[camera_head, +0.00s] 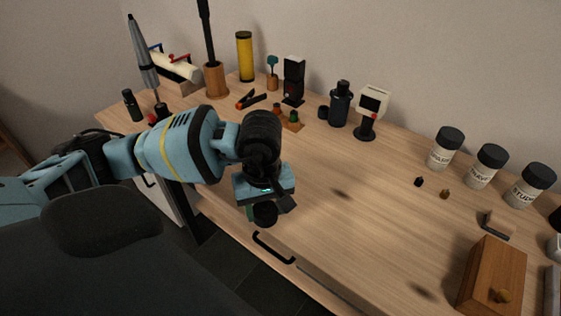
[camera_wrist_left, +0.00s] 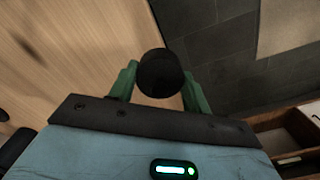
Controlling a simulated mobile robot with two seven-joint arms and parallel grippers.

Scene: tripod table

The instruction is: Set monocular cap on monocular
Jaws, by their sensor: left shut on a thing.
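My left gripper (camera_head: 259,210) hangs over the table's front edge with its green fingers shut on a short black round piece (camera_head: 265,215), which looks like the monocular cap. In the left wrist view the black piece (camera_wrist_left: 160,73) sits between the fingertips of the left gripper (camera_wrist_left: 159,85), its round end facing away. A dark blue-black upright body (camera_head: 340,104), which looks like the monocular, stands at the back middle of the table, well away from the gripper. My right gripper is not in view.
Right of the dark body is a white-and-black device on a stand (camera_head: 371,112); left is a black box-shaped device (camera_head: 293,80). Several labelled jars (camera_head: 445,147) line the back right. A wooden box (camera_head: 493,275) stands front right. The table's middle (camera_head: 350,205) is mostly clear.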

